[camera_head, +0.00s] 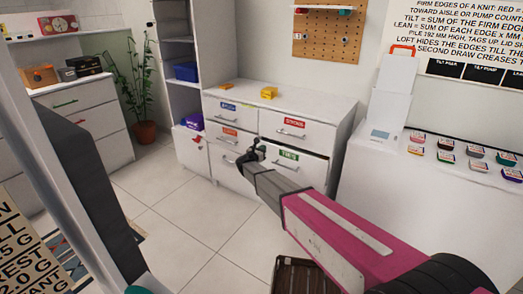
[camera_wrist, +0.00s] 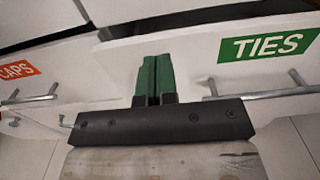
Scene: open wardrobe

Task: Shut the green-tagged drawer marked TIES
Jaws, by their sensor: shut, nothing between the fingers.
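The drawer marked TIES (camera_head: 309,169) is in the right column of the white dresser, under a red-tagged drawer. Its green tag (camera_wrist: 268,45) and bar handle (camera_wrist: 262,95) show at the right of the wrist view. The drawer stands partly out, with a dark gap above its front. My gripper (camera_head: 254,149) is shut and empty, at the left part of this drawer front. Its green fingertips (camera_wrist: 153,80) point at the white front, left of the handle and tag. I cannot tell whether they touch it. My gripper hides part of the front in the head view.
The CAPS drawer (camera_wrist: 42,75) with its handle is left of the fingers. Yellow items (camera_head: 269,92) lie on the dresser top. A brown crate (camera_head: 296,278) stands on the floor below my arm. A white counter (camera_head: 400,190) is to the right.

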